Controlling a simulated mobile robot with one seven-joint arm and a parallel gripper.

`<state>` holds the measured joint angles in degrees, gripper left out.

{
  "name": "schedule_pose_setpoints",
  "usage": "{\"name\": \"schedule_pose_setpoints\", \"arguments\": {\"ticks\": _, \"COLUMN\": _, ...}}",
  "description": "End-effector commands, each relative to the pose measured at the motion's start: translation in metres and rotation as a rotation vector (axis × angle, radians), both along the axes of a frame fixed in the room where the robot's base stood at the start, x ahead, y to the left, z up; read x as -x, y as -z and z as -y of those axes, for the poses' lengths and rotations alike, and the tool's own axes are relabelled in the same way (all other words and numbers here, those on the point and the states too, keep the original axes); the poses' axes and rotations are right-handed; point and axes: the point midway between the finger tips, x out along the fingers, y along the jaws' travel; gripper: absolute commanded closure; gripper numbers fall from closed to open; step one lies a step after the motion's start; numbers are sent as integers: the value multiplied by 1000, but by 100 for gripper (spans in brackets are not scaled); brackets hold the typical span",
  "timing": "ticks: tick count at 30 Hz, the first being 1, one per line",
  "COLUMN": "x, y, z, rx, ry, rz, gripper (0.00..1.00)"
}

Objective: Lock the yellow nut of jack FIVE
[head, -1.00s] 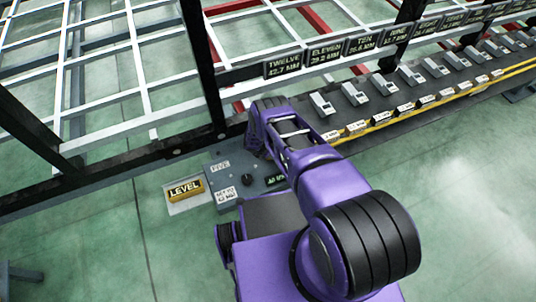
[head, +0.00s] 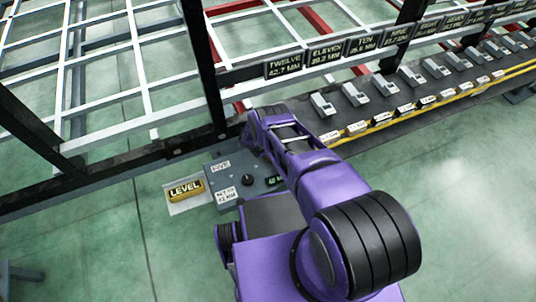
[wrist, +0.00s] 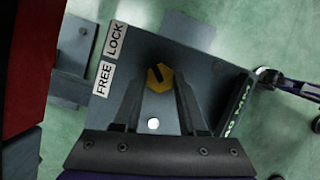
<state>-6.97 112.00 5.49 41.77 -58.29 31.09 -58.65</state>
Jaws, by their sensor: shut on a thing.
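The yellow nut (wrist: 160,78) sits on a grey jack box in the wrist view, with a dark slot or mark toward its upper left. My gripper (wrist: 161,86) has one finger on each side of the nut and is shut on it. White FREE (wrist: 104,77) and LOCK (wrist: 115,41) labels lie left of the nut, LOCK above FREE.
A yellow LEVEL sign (head: 185,190) lies left of the box. A dark display (wrist: 238,105) is at the box's right side. The black and white chassis frame (head: 150,155) stands behind. A row of grey levers (head: 384,86) runs to the right. Green floor is open in front.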

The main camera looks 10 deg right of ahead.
Motion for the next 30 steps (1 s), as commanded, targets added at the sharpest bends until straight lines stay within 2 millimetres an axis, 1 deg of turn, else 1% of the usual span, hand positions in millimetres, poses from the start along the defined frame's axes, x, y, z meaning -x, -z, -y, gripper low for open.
{"name": "schedule_pose_setpoints", "arguments": {"ticks": 1, "x": -1, "y": 0, "z": 0, "rx": -1, "ry": 2, "rz": 3, "gripper": 55}}
{"name": "schedule_pose_setpoints", "arguments": {"ticks": 5, "x": -1, "y": 0, "z": 0, "rx": -1, "ry": 1, "rz": 2, "gripper": 32}}
{"name": "schedule_pose_setpoints", "arguments": {"ticks": 6, "x": -1, "y": 0, "z": 0, "rx": -1, "ry": 1, "rz": 2, "gripper": 29}}
{"name": "schedule_pose_setpoints", "arguments": {"ticks": 13, "x": 0, "y": 0, "z": 0, "rx": -1, "ry": 1, "rz": 1, "gripper": 29}}
{"name": "schedule_pose_setpoints", "arguments": {"ticks": 17, "x": 0, "y": -6, "z": -2, "rx": -1, "ry": -1, "rz": 0, "gripper": 29}}
{"name": "schedule_pose_setpoints", "arguments": {"ticks": 20, "x": 1, "y": -20, "z": -7, "rx": -1, "ry": -4, "rz": 1, "gripper": 29}}
{"name": "schedule_pose_setpoints", "arguments": {"ticks": 23, "x": 4, "y": -39, "z": -13, "rx": 1, "ry": -4, "rz": 1, "gripper": 29}}
{"name": "schedule_pose_setpoints", "arguments": {"ticks": 30, "x": 14, "y": -91, "z": -33, "rx": 0, "ry": -5, "rz": 2, "gripper": 29}}
